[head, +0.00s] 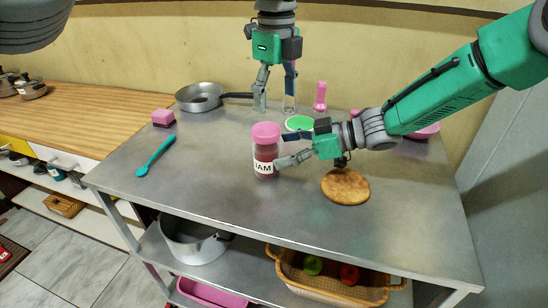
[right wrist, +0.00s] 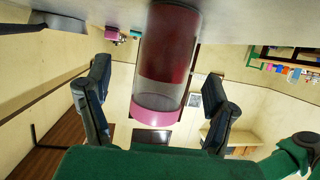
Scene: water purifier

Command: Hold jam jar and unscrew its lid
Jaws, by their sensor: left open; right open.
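The jam jar (head: 265,158) stands upright on the metal table, with a pink lid (head: 266,132) on top, dark red contents and a JAM label. My right gripper (head: 282,150) is open at the jar's right side. In the right wrist view, the jar (right wrist: 170,50) appears upside down between the two spread fingers of the right gripper (right wrist: 152,105), with its lid (right wrist: 158,112) toward the palm; I cannot tell whether a finger touches it. My left gripper (head: 274,104) is open and empty, pointing down above and behind the jar.
A flat brown round (head: 345,186) lies right of the jar. A teal spoon (head: 155,155), a pink sponge (head: 164,117) and a pan (head: 200,96) lie to the left. A green disc (head: 299,123) and pink items are behind. The table's front area is clear.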

